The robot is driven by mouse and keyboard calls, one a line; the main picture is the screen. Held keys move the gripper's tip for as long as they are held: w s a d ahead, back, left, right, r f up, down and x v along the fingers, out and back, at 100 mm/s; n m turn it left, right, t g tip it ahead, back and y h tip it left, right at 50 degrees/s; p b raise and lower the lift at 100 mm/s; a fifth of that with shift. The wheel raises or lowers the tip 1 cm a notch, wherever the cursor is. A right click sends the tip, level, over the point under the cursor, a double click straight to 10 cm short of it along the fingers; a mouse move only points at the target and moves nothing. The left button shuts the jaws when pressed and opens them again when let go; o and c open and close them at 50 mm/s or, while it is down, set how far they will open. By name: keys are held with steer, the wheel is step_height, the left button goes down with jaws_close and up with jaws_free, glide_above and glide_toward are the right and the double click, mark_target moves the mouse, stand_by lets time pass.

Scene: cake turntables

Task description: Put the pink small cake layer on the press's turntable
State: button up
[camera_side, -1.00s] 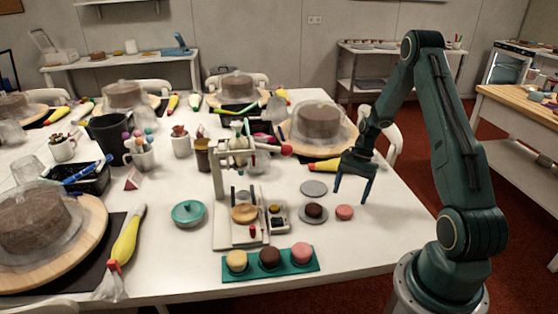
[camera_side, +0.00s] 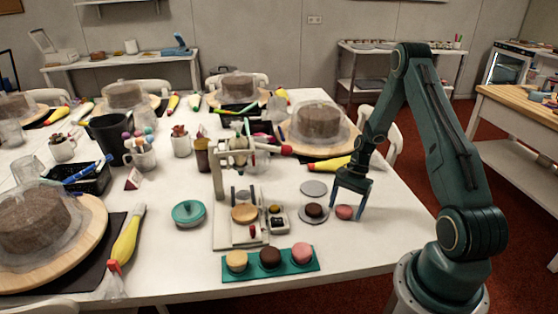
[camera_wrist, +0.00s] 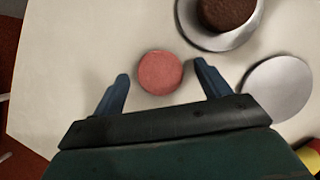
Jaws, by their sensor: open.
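A pink small cake layer (camera_side: 344,212) lies flat on the white table, right of a grey disc that holds a dark brown layer. In the wrist view the pink layer (camera_wrist: 160,73) shows between and just beyond my fingertips. My gripper (camera_side: 347,210) is open and empty, its two fingers pointing down around the pink layer; whether they touch it cannot be told. In the wrist view my gripper (camera_wrist: 163,85) has a finger on each side with gaps. The press (camera_side: 219,190) stands left of it, with a round tan turntable (camera_side: 244,214) low at its front.
The brown layer (camera_side: 314,210) sits close left of my gripper. An empty grey disc (camera_side: 313,188) lies behind it. A green tray (camera_side: 228,274) with three small cakes lies in front of the press.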

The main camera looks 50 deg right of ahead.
mark_target(345, 208)
steer(key=shift+c, duration=0.3)
steer(key=c, duration=1.1)
steer(key=shift+o, duration=0.2)
steer(key=shift+r, duration=0.1)
step_height(345, 208, up, 20)
stand_by(0.5)
